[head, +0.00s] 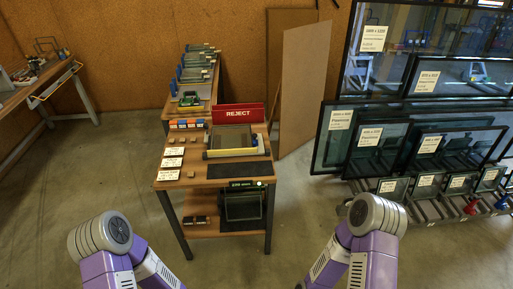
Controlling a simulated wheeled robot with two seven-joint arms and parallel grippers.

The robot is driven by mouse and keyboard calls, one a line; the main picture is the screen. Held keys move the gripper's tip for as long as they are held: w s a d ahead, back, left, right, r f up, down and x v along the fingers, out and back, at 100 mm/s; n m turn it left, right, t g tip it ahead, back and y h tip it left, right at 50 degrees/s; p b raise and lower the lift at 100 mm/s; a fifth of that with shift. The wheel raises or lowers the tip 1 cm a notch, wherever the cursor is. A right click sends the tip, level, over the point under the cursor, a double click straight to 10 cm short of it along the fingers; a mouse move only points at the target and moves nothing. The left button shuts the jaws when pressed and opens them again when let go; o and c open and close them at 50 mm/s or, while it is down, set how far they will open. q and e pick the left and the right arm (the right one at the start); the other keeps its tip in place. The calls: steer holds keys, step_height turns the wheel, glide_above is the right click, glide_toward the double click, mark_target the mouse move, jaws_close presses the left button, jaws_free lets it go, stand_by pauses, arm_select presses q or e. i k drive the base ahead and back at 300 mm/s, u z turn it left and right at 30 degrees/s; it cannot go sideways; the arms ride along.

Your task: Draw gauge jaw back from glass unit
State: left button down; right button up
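A workbench (172,186) stands in front of me. On its top lies a framed grey panel (232,137) with yellow edging, which may be the glass unit. At the bench's front right is a dark device with a small lit green display (243,184) and a white round spot beside it. Below it hangs or stands a dark-framed pane (243,207). I cannot pick out the gauge jaw or tell whether it touches glass. Only my purple arms show at the bottom left and right. Both grippers are out of view.
A red REJECT sign (238,114) stands at the bench's back. White label cards (173,151) and small blocks lie on its left side. Glass panes (430,143) fill a rack at the right. A brown board (304,90) leans behind. The floor before the bench is clear.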

mark_target(255, 139)
steer(key=u, duration=0.05)
steer(key=k, duration=0.6)
steer(key=z, duration=0.8)
steer(key=i, duration=1.1)
steer(key=u, duration=0.55)
steer(key=i, duration=0.9)
steer(key=u, duration=0.95)
